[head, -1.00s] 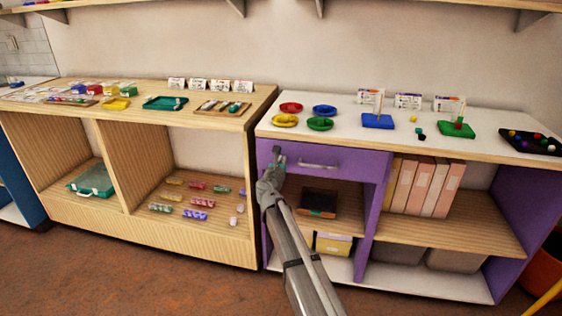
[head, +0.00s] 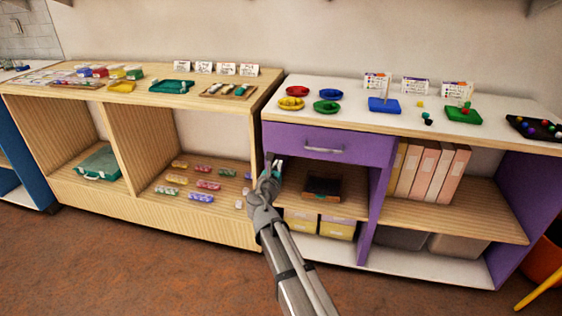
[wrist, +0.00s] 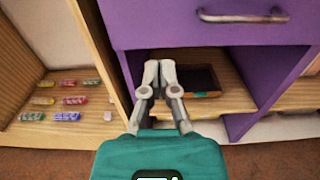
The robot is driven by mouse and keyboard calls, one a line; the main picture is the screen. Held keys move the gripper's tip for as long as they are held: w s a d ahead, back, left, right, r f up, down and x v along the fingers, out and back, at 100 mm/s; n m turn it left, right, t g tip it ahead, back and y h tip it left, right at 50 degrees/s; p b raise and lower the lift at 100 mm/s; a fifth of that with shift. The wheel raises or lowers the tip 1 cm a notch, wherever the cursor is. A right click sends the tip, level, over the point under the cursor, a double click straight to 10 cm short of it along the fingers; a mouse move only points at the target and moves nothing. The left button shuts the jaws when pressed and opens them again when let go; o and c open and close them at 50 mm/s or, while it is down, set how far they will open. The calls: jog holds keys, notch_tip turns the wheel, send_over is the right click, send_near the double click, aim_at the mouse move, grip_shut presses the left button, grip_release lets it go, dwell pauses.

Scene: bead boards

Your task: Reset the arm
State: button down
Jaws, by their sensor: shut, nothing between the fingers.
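My gripper (head: 274,164) is shut and empty in the head view. It is in front of the purple unit's left edge, below the drawer (head: 318,143). In the wrist view my gripper (wrist: 160,66) points toward the open shelf under the drawer (wrist: 215,25), with its fingertips together. My arm reaches up from the bottom of the head view.
A dark tray (head: 323,186) lies on the shelf under the drawer. The purple unit's white top (head: 350,104) holds colored dishes, peg boards and cards. The wooden unit (head: 190,227) stands at left with bead rows on its lower shelf. Open floor lies in front.

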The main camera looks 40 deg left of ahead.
dwell(0.7)
jog(key=w+d+f+m+g+h, duration=0.25)
jog(key=w+d+m+h, duration=0.35)
jog(key=d, duration=0.7)
jog(key=w+d+f+m+g+h, duration=0.15)
jog(key=w+d+f+m, duration=0.25)
jog(key=d+m, duration=0.7)
jog(key=w+d+f+m+g+h, duration=0.1)
jog(key=w+d+f+m+h, duration=0.35)
jog(key=d, duration=1.15)
jog(key=s+d+f+m+g, duration=0.25)
jog(key=d+m, duration=0.25)
jog(key=d, duration=0.4)
jog(key=s+d+f+m+g, duration=0.2)
jog(key=d+m+g, duration=0.25)
jog(key=d, duration=0.55)
jog(key=s+d+f+m+g+y, duration=0.3)
jog(key=s+d+m+g+y, duration=0.1)
jog(key=s+d+m, duration=0.7)
notch_tip(320, 180, up, 34)
jog(key=p, duration=3.4)
jog(key=shift+s+n, duration=0.15)
jog(key=shift+n, duration=0.15)
